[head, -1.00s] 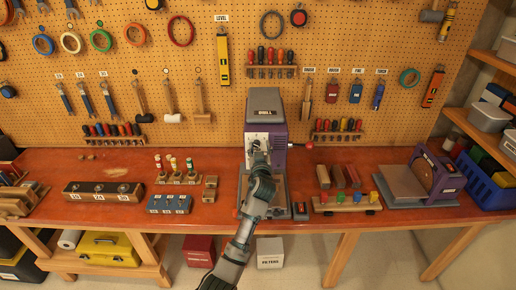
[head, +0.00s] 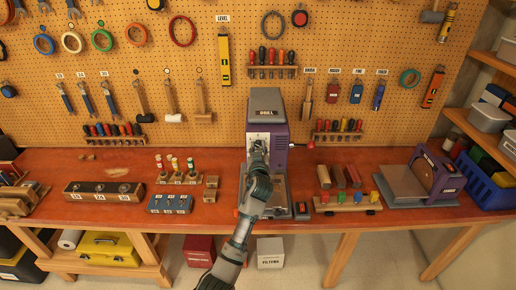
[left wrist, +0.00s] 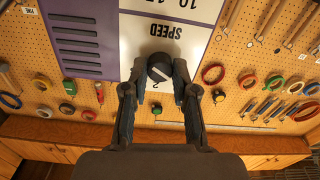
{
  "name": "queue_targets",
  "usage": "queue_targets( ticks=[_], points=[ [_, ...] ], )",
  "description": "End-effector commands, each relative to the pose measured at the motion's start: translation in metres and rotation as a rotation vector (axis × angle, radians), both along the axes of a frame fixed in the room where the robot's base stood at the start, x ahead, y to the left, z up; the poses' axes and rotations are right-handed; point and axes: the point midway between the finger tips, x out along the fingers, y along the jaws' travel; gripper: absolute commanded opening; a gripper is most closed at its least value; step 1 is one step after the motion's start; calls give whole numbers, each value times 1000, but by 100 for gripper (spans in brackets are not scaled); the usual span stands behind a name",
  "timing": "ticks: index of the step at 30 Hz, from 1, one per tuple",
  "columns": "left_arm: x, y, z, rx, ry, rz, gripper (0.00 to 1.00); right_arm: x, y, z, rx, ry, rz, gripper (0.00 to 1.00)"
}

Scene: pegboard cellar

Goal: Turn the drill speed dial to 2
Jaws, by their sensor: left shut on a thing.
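The purple and grey drill (head: 267,104) stands at the back middle of the bench, its pale front panel facing me. In the left wrist view the panel (left wrist: 195,14) appears upside down, with the word SPEED and part of a number row. A dark round dial (left wrist: 159,67) sits by that word. My left gripper (left wrist: 160,85) is shut on the dial, a finger at each side. In the head view my left gripper (head: 257,155) covers the dial. I cannot read which number the dial points to. My right gripper is not in view.
A red-tipped handle (head: 309,145) sticks out at the drill's right. A small dark box (head: 302,211) lies beside the drill base. A blue block (head: 170,204) stands to the left, and a purple sander (head: 436,175) to the right.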

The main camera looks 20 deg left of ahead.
Motion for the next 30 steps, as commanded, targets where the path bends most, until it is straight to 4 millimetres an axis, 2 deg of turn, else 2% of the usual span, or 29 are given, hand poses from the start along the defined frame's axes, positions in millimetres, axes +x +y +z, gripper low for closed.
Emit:
queue_targets(
  ticks=[9, 30],
  points=[
    [0, 2, 3, 187, 52, 8, 0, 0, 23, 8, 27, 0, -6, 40],
    [1, 0, 1, 785, 223, 6, 0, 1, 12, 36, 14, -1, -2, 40]
  ],
)
